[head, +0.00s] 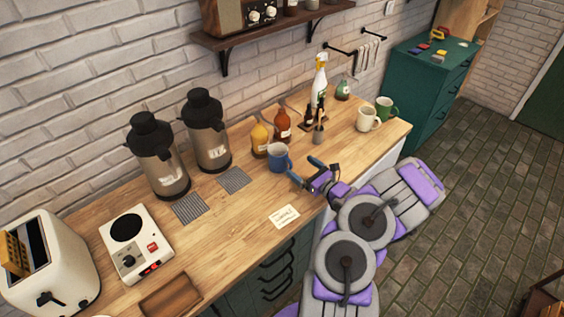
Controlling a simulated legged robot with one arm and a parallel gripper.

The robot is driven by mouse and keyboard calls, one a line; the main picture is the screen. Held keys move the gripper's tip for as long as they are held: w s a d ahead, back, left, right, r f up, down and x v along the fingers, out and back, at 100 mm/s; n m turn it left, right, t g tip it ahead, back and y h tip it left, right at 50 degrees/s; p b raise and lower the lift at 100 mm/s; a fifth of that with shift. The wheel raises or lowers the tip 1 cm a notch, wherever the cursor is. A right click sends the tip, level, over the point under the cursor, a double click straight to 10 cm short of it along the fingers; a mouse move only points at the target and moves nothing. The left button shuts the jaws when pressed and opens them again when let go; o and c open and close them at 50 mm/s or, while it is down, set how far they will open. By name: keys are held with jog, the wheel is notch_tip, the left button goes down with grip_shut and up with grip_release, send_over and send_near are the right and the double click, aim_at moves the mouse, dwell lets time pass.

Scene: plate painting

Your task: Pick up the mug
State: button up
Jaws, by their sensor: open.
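A blue mug (279,158) stands upright on the wooden counter (235,215), near its middle. My gripper (304,171) is open just to the right of the blue mug, with its fingers pointing towards it. The fingers look close to the mug, but I cannot tell whether they touch it. A cream mug (367,119) and a green mug (385,107) stand farther right on the counter, apart from my gripper.
A yellow bottle (260,138) and a red-brown bottle (283,124) stand close behind the blue mug. Two dispensers (208,130) stand at the left rear. A hot plate (135,245) and a toaster (50,265) are at the left. The front counter around a paper card (284,217) is clear.

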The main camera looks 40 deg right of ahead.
aim_at(287, 156)
jog(key=w+a, duration=0.2)
jog(key=w, duration=0.1)
jog(key=w+a, duration=0.1)
jog(key=shift+w+r+b, duration=0.3)
jog(key=shift+r, duration=0.05)
jog(key=w, duration=0.1)
jog(key=w+d, duration=0.1)
jog(key=w+d+b, duration=0.1)
jog(key=w, duration=0.1)
jog(key=shift+w+d+f, duration=0.1)
jog(key=shift+f, duration=0.05)
jog(key=shift+w, duration=0.35)
jog(key=shift+w+a, duration=0.2)
jog(key=shift+a, duration=0.05)
jog(key=shift+a+r, duration=0.35)
jog(key=shift+a, duration=0.3)
jog(key=shift+d+f, duration=0.15)
jog(key=shift+d, duration=0.45)
jog(key=c, duration=0.6)
jog(key=shift+a, duration=0.3)
jog(key=c, duration=0.7)
jog(key=shift+c, duration=0.2)
jog(key=shift+d, duration=0.1)
